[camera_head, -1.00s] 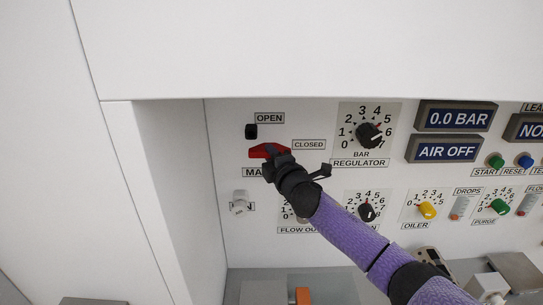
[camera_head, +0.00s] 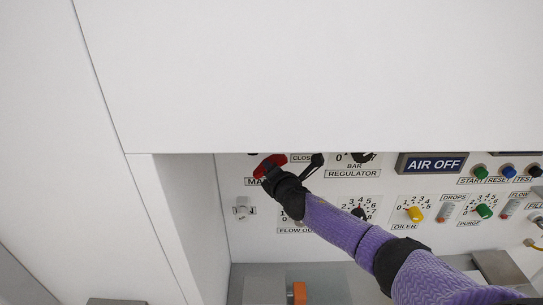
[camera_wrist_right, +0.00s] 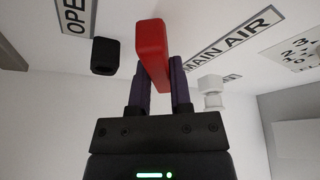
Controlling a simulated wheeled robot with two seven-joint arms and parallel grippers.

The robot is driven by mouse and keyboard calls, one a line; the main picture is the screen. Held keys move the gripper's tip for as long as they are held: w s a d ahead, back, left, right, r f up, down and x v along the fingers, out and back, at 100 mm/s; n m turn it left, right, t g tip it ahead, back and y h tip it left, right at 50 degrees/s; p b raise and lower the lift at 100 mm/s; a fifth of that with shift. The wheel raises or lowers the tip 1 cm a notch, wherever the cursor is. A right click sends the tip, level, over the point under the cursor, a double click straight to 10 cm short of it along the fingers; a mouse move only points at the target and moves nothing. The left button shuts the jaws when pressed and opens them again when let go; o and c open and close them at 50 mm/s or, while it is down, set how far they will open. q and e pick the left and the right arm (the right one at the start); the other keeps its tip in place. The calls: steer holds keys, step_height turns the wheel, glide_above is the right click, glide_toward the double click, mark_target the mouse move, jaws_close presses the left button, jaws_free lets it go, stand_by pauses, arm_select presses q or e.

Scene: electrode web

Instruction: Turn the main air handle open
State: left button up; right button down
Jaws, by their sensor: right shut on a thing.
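The red main air handle (camera_head: 270,163) sits on the white panel, above the partly covered MAIN AIR label. In the head view it slants, its right end higher. My right gripper (camera_head: 274,176) reaches it from below right and hides part of it. In the right wrist view the red handle (camera_wrist_right: 151,50) stands between the two fingers of my right gripper (camera_wrist_right: 160,88), which are shut on it. The OPEN label (camera_wrist_right: 76,14) and a black block (camera_wrist_right: 105,56) are to the left of the handle there. My left gripper is not in view.
A white overhang (camera_head: 330,80) covers the panel's top, including the OPEN label in the head view. The AIR OFF display (camera_head: 433,164), regulator knob (camera_head: 362,157) and yellow oiler knob (camera_head: 415,214) lie to the right. A pale fitting (camera_head: 242,208) is below left of the handle.

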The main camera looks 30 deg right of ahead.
steer(key=shift+a+r+n+g+h+p, duration=0.1)
steer(key=shift+n+g+h+p, duration=0.8)
steer(key=shift+n+p, duration=0.95)
steer(key=shift+n+g+h+p, duration=0.8)
steer(key=shift+n+h+p, duration=0.1)
steer(key=shift+n+p, duration=0.95)
steer(key=c, duration=0.5)
jaws_free()
steer(key=shift+c, duration=0.2)
